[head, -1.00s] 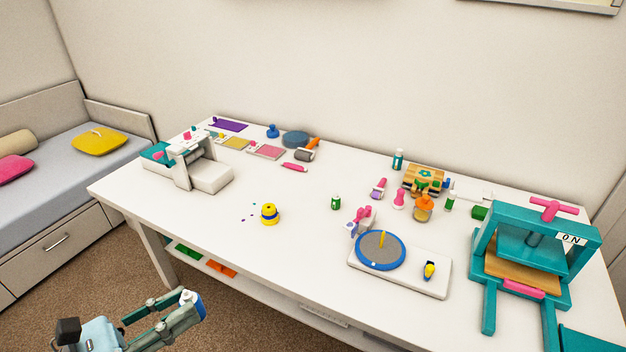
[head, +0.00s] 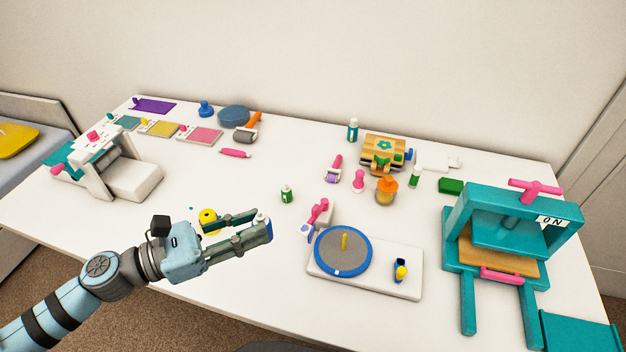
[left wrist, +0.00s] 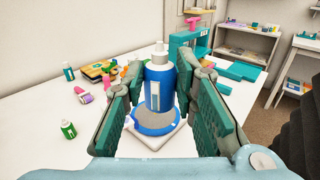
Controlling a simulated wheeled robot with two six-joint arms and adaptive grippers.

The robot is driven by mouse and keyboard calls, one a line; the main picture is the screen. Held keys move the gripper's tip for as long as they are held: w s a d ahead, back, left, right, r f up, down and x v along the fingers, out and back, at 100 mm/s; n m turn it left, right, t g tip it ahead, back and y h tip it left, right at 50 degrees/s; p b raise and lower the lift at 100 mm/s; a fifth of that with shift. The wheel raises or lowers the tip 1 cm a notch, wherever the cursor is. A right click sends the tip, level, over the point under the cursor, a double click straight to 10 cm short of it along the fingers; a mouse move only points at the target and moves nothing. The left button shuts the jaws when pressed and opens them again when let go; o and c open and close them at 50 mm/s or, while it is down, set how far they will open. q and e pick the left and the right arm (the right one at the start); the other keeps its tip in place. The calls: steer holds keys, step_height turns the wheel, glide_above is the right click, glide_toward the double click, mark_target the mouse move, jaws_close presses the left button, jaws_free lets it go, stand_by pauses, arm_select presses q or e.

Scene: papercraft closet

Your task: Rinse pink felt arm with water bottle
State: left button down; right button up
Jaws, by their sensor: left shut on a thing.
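My left gripper (head: 258,226) is shut on a blue bottle with a white cap and nozzle (left wrist: 158,85). The bottle stands upright between the finger pads in the left wrist view. In the head view it is mostly hidden by the fingers, with its top (head: 261,218) showing. The gripper is over the table's front part, left of the blue-rimmed grey disc (head: 343,251). A pink piece (head: 319,209) sits at a small white block behind the disc. I cannot tell whether it is the felt arm. My right gripper is not in view.
A teal press (head: 512,240) stands at the right. A white die-cutting machine (head: 130,178) stands at the left. A small green bottle (head: 287,194), a pink stamp (head: 358,180) and an orange-topped jar (head: 386,191) stand mid-table. The table (head: 200,185) is clear at centre left.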

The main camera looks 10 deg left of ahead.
arm_select(q)
steer(key=w+a+f+n+t+y+p, duration=0.35)
steer(key=w+a+n+t+y, duration=0.2)
steer(key=w, duration=0.45)
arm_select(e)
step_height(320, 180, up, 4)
arm_select(q)
steer(key=w+d+f+m+t+h+b, duration=0.1)
steer(key=w+f+m+b, duration=0.6)
steer(key=m+b, duration=1.2)
step_height(320, 180, down, 3)
steer(key=h+b, duration=0.1)
steer(key=b, duration=0.7)
steer(key=shift+w+d+f, duration=0.2)
steer(key=shift+w+d, duration=0.15)
steer(key=shift+w, duration=0.05)
steer(key=c, duration=2)
jaws_free()
steer(key=shift+r+m+t, duration=0.15)
steer(key=shift+m+t, duration=0.1)
steer(key=shift+r, duration=0.1)
jaws_close()
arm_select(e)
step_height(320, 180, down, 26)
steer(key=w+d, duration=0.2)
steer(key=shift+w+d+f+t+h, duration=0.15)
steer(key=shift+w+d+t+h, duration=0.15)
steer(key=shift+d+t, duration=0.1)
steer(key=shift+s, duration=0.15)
